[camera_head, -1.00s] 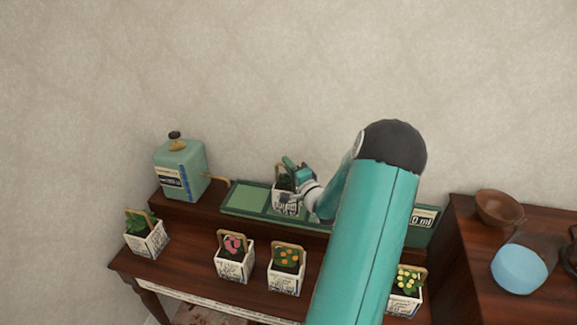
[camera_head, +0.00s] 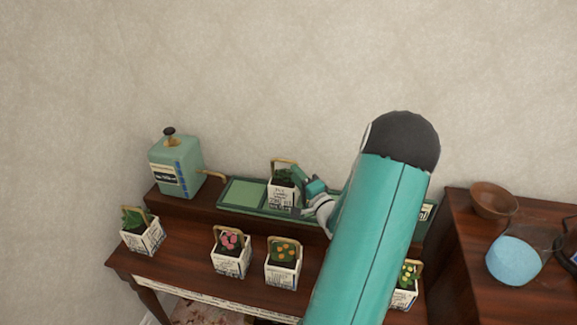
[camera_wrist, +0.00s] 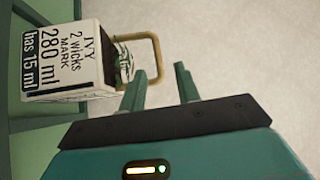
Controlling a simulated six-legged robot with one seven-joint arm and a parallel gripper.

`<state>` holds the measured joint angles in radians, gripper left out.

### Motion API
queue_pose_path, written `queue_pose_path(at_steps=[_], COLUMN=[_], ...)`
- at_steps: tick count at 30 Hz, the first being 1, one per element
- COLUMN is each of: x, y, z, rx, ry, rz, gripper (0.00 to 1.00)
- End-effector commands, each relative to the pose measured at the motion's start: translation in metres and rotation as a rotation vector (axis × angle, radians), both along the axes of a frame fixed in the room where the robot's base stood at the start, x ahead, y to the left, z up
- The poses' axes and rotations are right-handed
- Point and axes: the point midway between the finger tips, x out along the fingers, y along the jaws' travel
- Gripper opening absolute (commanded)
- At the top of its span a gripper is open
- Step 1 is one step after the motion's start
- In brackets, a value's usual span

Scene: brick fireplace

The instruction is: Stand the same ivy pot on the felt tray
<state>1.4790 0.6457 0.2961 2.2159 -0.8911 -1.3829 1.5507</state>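The ivy pot (camera_head: 281,193) is a white square pot with black print, green leaves and a tan loop handle. It stands upright on the long green tray (camera_head: 229,207), right of its bare light-green square. In the wrist view the ivy pot (camera_wrist: 72,58) shows its label, "IVY 2 WICKS MARK 280 ml has 15 ml". My gripper (camera_wrist: 160,72) is open, its two fingers apart and nothing held between them. Its tips are close to the handle, just right of the pot. In the head view my gripper (camera_head: 302,190) partly covers the pot's right side.
A green dispenser (camera_head: 176,166) with a spout stands left of the tray. On the lower shelf are pots with green leaves (camera_head: 141,236), pink flowers (camera_head: 231,258), orange flowers (camera_head: 284,268) and yellow flowers (camera_head: 405,289). A brown bowl (camera_head: 493,201) and blue-filled vessel (camera_head: 514,262) stand at right.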

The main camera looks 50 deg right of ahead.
Motion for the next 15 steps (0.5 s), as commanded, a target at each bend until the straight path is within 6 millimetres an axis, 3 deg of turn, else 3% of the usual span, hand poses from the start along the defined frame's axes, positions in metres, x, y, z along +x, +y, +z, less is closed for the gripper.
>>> queue_pose_path(at_steps=[6, 15], x=[-0.032, -0.038], y=[0.012, 0.015], z=[-0.005, -0.006], rx=[0.000, -0.001], ry=[0.001, 0.000], rz=[-0.001, 0.000], gripper=[0.32, 0.32])
